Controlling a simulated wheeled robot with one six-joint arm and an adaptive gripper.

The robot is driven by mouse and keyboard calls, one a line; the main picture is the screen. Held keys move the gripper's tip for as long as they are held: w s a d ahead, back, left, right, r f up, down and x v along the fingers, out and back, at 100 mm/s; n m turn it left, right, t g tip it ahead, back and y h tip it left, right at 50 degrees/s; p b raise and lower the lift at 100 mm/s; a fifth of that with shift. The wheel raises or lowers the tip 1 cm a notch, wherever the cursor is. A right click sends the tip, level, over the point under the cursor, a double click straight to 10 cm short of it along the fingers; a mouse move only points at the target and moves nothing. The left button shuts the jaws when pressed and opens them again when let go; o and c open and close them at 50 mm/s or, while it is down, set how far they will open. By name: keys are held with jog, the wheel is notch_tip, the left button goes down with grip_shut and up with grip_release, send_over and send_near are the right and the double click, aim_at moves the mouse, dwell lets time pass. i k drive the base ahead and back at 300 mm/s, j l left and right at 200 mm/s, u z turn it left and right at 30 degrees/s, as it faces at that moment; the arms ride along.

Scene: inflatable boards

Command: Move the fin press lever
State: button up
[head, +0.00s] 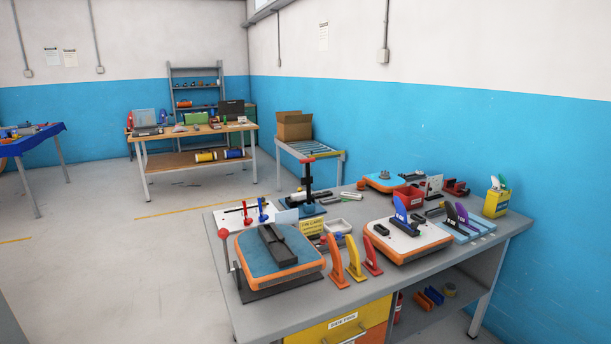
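The workbench (290,321) fills the lower right of the head view. A black upright press-like stand (307,182) with a red top handle (306,160) stands at its back left. At the bench's left edge, a thin lever (227,253) with a red knob (223,233) rises beside a blue-topped orange board piece (255,254) bearing a black block. I cannot tell which of these two is the fin press lever. My gripper is not in view.
A white-topped board piece (407,243) with a blue fin (400,214) sits at right. Open floor (110,262) lies left of the bench. Another table (190,160) stands behind.

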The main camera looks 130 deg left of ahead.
aim_at(307, 181)
jog(key=u, duration=3.6)
